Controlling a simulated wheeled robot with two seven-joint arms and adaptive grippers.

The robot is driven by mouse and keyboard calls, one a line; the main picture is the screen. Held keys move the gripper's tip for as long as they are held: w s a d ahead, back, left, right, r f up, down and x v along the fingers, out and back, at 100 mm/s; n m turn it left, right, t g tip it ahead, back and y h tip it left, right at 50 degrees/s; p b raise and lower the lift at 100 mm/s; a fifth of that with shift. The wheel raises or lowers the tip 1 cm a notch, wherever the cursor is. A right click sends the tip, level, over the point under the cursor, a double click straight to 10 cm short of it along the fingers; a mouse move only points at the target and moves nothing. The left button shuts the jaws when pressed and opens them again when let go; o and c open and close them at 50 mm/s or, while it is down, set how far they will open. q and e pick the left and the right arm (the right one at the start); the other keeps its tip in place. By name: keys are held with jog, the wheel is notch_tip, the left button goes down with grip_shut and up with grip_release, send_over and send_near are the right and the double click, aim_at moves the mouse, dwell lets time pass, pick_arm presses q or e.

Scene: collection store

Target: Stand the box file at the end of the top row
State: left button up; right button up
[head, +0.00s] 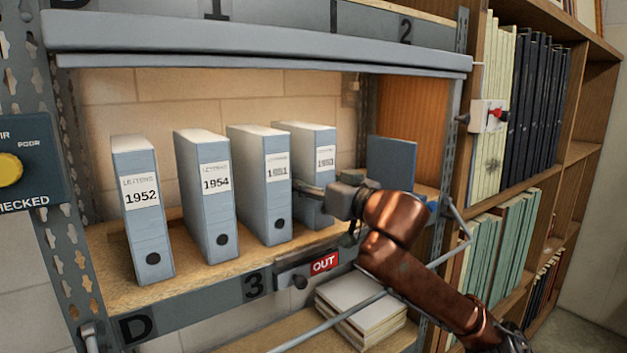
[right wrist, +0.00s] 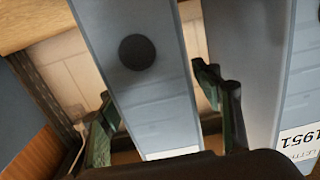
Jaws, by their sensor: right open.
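Several blue-grey box files with white labels stand upright in a row on the wooden shelf (head: 105,275). From left they read 1952 (head: 144,215), 1954 (head: 207,200), 1951 (head: 264,190) and 1953 (head: 312,150). The 1953 file stands at the right end of these. My right gripper (head: 322,190) is in front of it, partly hiding its lower spine. In the right wrist view my right gripper (right wrist: 160,112) is open, with one dark green finger on each side of the file (right wrist: 140,75). I see no clear grip. My left gripper is not in view.
A blue panel (head: 390,160) stands right of the files. A grey beam (head: 260,50) crosses above the shelf. A red OUT sign (head: 324,263) is on the shelf edge, and a thin metal rod (head: 330,323) runs below. A wooden bookcase (head: 572,150) stands at right.

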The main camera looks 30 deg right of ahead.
jog(key=s+d+b, duration=0.1)
jog(key=s+b, duration=0.5)
jog(key=s, duration=0.6)
